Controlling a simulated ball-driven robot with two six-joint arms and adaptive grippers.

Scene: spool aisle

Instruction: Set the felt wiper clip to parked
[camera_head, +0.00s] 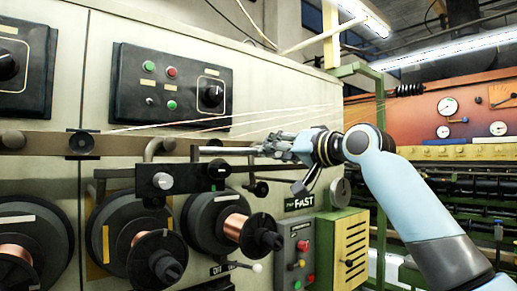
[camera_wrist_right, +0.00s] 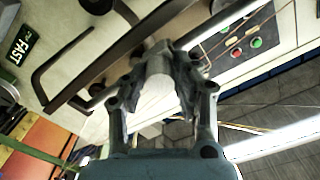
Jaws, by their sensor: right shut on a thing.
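My right gripper (camera_head: 268,148) reaches left to the spool machine's front, its fingers at a pale metal rod (camera_head: 225,150). The rod runs along the machine above a black block with round knobs (camera_head: 210,172). My left gripper is not in view.
Copper wire spools (camera_head: 235,226) sit below the rail (camera_head: 125,144), with dark hooks and knobs close to the gripper. Thin wires (camera_head: 290,115) stretch right above it. A control panel (camera_head: 172,88) is above; a yellow-green box (camera_head: 340,250) stands below right.

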